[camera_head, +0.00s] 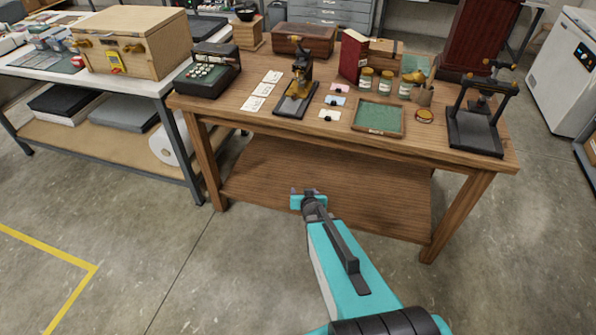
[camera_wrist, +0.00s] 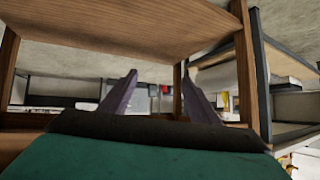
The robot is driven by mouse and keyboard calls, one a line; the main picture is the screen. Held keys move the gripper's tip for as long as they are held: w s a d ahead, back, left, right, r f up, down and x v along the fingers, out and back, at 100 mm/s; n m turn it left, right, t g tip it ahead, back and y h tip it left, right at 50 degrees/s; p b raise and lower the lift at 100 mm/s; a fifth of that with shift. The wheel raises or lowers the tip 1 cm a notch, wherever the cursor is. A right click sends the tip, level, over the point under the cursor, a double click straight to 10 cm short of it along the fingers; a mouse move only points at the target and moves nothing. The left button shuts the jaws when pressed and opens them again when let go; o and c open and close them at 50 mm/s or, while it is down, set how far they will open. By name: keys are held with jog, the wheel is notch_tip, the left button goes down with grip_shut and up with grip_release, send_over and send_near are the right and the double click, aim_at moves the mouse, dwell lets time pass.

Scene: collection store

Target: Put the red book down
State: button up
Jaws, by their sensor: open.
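The red book (camera_head: 353,55) stands upright toward the back of the wooden table (camera_head: 240,103), just behind some small jars. My gripper (camera_head: 309,190) is in front of the table, below its top, with the lower shelf behind it in the head view. In the wrist view my gripper (camera_wrist: 160,78) shows two spread fingers with nothing between them. It is open and well apart from the book. I cannot make out the book in the wrist view.
Jars (camera_head: 386,82), a green-lined tray (camera_head: 378,115), a brass microscope (camera_head: 298,85), a black press (camera_head: 478,120) and a typewriter-like machine (camera_head: 208,72) crowd the tabletop. The lower shelf (camera_head: 330,185) is bare. A white-topped bench (camera_head: 90,85) stands left. The floor in front is clear.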

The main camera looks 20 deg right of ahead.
jog(key=s+a+f+n+g, duration=0.1)
jog(key=s+a+f+g, duration=0.25)
jog(key=s, duration=0.35)
jog(key=s+a+f+g, duration=0.2)
jog(key=s+f+g, duration=0.1)
jog(key=s+f, duration=0.3)
jog(key=s+a+f+n+g, duration=0.1)
jog(key=s+a+f+g, duration=0.2)
jog(key=s, duration=0.4)
jog(key=s+a+n+g+y, duration=0.1)
jog(key=s+a+g, duration=0.2)
jog(key=s, duration=0.6)
jog(key=s+a+n+g+y, duration=0.1)
jog(key=s+a+g, duration=0.3)
jog(key=s, duration=0.6)
jog(key=shift+s+a+f+n+y, duration=0.3)
jog(key=shift+a+y, duration=0.2)
jog(key=shift+a, duration=0.6)
jog(key=shift+w, duration=0.1)
jog(key=c, duration=0.6)
jog(key=shift+c, duration=0.2)
jog(key=shift+a, duration=0.1)
